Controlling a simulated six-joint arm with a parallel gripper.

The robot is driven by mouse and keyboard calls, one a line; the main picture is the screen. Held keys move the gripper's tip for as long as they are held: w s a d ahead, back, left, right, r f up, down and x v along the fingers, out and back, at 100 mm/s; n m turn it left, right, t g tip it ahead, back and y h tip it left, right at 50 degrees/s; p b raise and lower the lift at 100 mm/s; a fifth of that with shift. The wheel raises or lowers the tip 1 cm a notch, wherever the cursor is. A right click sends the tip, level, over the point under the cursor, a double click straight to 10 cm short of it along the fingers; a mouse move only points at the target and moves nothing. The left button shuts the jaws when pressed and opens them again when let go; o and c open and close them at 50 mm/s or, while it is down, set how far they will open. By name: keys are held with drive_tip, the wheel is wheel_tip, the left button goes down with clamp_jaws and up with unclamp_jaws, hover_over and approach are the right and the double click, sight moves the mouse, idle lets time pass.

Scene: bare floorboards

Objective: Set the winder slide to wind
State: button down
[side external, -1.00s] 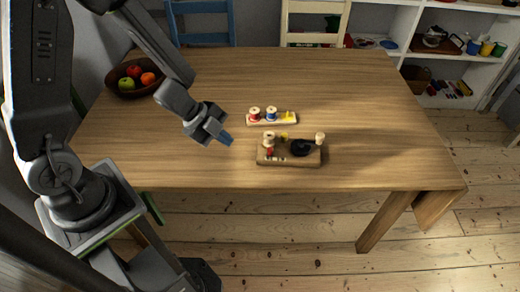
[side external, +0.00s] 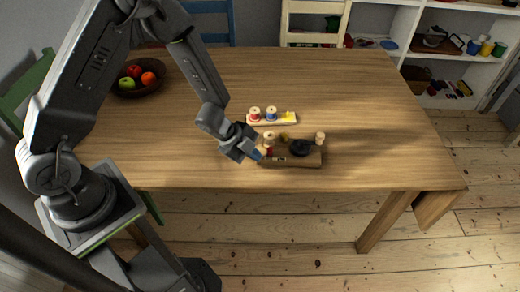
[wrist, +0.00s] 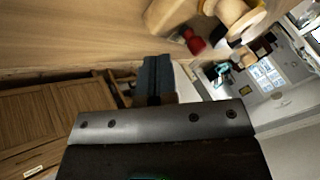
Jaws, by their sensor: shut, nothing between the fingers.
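The winder (side external: 300,161) is a wooden block near the table's front edge. It carries a pale wooden spool (side external: 269,138), a black crank disc (side external: 300,147) and an upright wooden handle (side external: 320,138). A small red part (side external: 268,150), perhaps the slide's knob, is at its left end, partly hidden by my gripper. My gripper (side external: 257,155) is shut and empty at the winder's left end; I cannot tell if it touches. In the wrist view the shut fingers (wrist: 155,80) are below and left of the red part (wrist: 195,44) and the spool (wrist: 236,14). The slide's setting is not readable.
A pale rack (side external: 283,122) with a red spool (side external: 254,113), a blue spool (side external: 270,113) and a yellow piece (side external: 290,117) lies just behind the winder. A dark fruit bowl (side external: 138,80) stands at the back left. The table's right side is clear.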

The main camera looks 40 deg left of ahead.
drive_tip(key=shift+w+d, duration=0.1)
drive_tip(key=shift+w, duration=1.1)
drive_tip(key=shift+w+d, duration=1.2)
drive_tip(key=shift+d, duration=0.15)
drive_tip(key=shift+s, duration=0.1)
drive_tip(key=s, duration=0.4)
drive_tip(key=shift+s+a, duration=0.15)
drive_tip(key=shift+a, duration=0.1)
drive_tip(key=v, duration=0.9)
drive_tip(key=shift+a+r, duration=0.15)
drive_tip(key=shift+r, duration=0.25)
